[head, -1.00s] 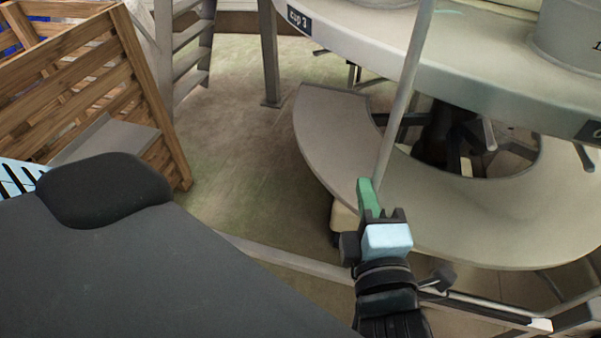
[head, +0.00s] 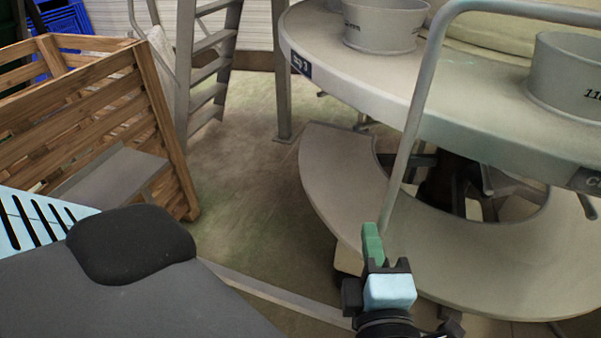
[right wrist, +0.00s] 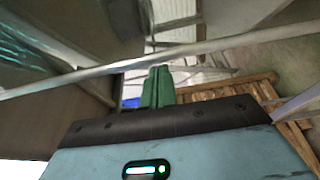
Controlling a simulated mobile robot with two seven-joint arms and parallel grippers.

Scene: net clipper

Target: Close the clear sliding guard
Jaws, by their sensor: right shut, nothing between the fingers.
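A bent grey tube (head: 405,160) rises in front of the round machine in the head view and turns right at its top. I cannot tell whether it is the frame of the clear sliding guard; no clear panel can be made out. My right gripper (head: 373,244), with green fingers, is shut and empty at the tube's lower visible end. In the right wrist view the shut green fingers (right wrist: 157,87) point toward a grey bar (right wrist: 200,50) that crosses the picture. Whether they touch it cannot be told. My left gripper is not in view.
A round grey table (head: 480,115) carries metal cups, including one at the right (head: 570,75). A curved lower shelf (head: 335,185) juts out below. A slatted wooden crate (head: 95,105) and a ladder (head: 207,70) stand at the left. Open floor (head: 240,170) lies between.

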